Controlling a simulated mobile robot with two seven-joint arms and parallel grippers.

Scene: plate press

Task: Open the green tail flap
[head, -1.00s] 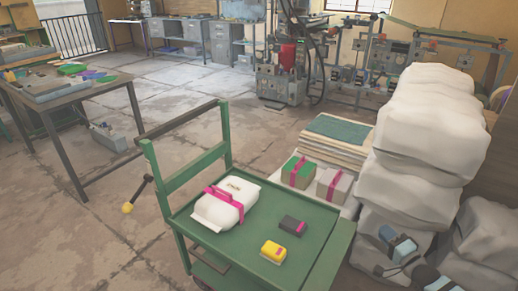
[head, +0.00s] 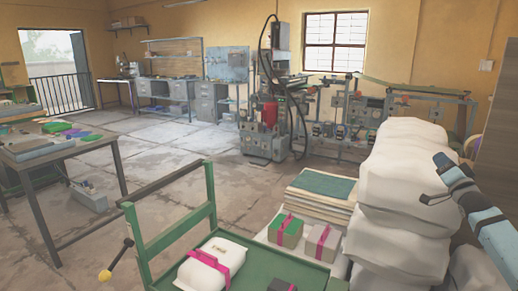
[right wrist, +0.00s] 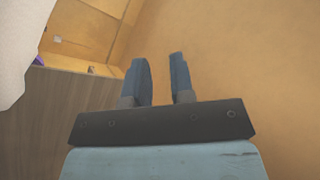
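The green cart (head: 206,228) is at the bottom of the head view, its near part cut off by the frame. I cannot make out for sure which panel of it is the tail flap. A lever with a yellow knob (head: 104,277) sticks out at the cart's left side. My right gripper (head: 430,180) is raised at the right, in front of the white sacks and away from the cart. In the right wrist view its two fingers (right wrist: 160,65) stand apart with nothing between them. My left gripper is not in view.
A white pack with a pink strap (head: 211,270) lies on the cart. Two strapped blocks (head: 287,232) and stacked boards (head: 318,200) stand beyond it. White sacks (head: 400,200) are piled at the right. A work table (head: 60,150) stands left, with open floor between.

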